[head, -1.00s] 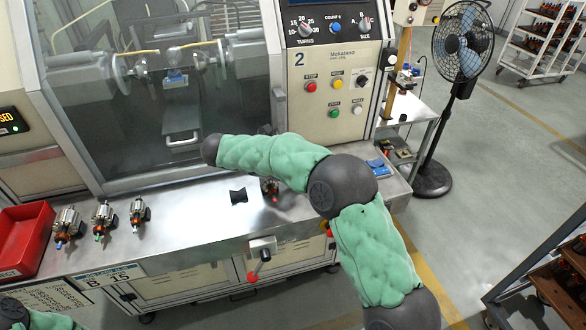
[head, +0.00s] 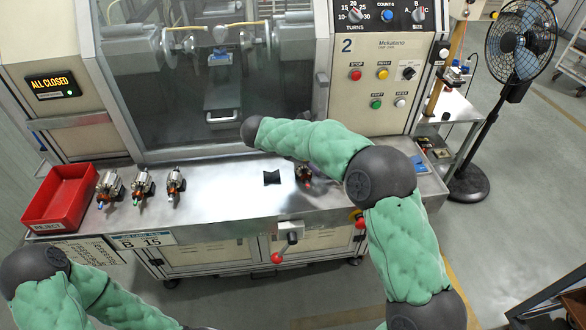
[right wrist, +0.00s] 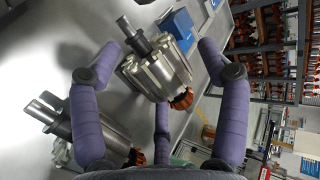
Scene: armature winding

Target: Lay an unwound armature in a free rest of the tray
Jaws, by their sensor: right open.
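In the right wrist view, an armature (right wrist: 153,72) with a silvery slotted body, a steel shaft and a copper-orange end lies between the spread fingers of my right gripper (right wrist: 158,80). The gripper is open, and I cannot tell whether any finger touches it. A second armature (right wrist: 62,128) lies to its left, partly behind a finger. In the head view, an armature (head: 304,172) shows on the steel bench (head: 225,195), partly hidden by my right arm, which also hides the gripper. My left gripper is out of view.
A red bin (head: 62,195) stands at the bench's left end. A black notched block (head: 271,177) sits mid-bench. The winding machine's window (head: 180,110) is behind. A red-knobbed lever (head: 278,256) projects in front. A rack (right wrist: 265,30) with orange-ended parts shows in the right wrist view.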

